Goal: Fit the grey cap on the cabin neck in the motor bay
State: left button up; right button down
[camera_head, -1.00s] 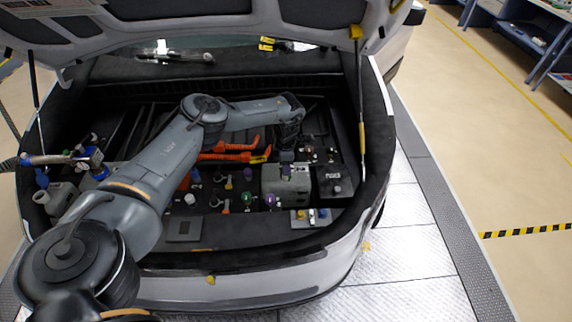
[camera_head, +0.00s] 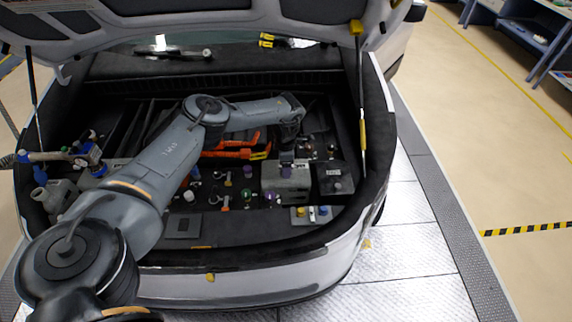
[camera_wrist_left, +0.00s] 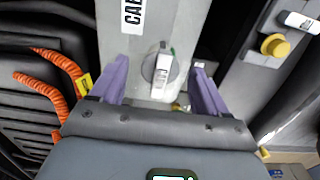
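In the left wrist view, the grey cap (camera_wrist_left: 149,69) is a round disc with a raised white labelled bar. It is at the grey housing (camera_wrist_left: 137,42), whose label starts "CAB". The neck under it is hidden, so I cannot tell whether the cap is seated. My left gripper (camera_wrist_left: 157,76) is open, its purple fingers on either side of the cap with gaps between. In the head view, my left gripper (camera_head: 287,157) is over the grey housing (camera_head: 285,183) at the right of the motor bay. My right gripper is not in view.
Orange cables (camera_head: 238,151) run left of the housing. A hose-fed blue and grey tool (camera_head: 88,154) hangs at the bay's left side. A strut (camera_head: 362,110) stands at the right.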

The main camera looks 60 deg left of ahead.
pick_arm(q)
jog(key=shift+r, duration=0.1)
notch_tip(320, 180, up, 11)
dwell(0.7)
jog(key=shift+o, duration=0.2)
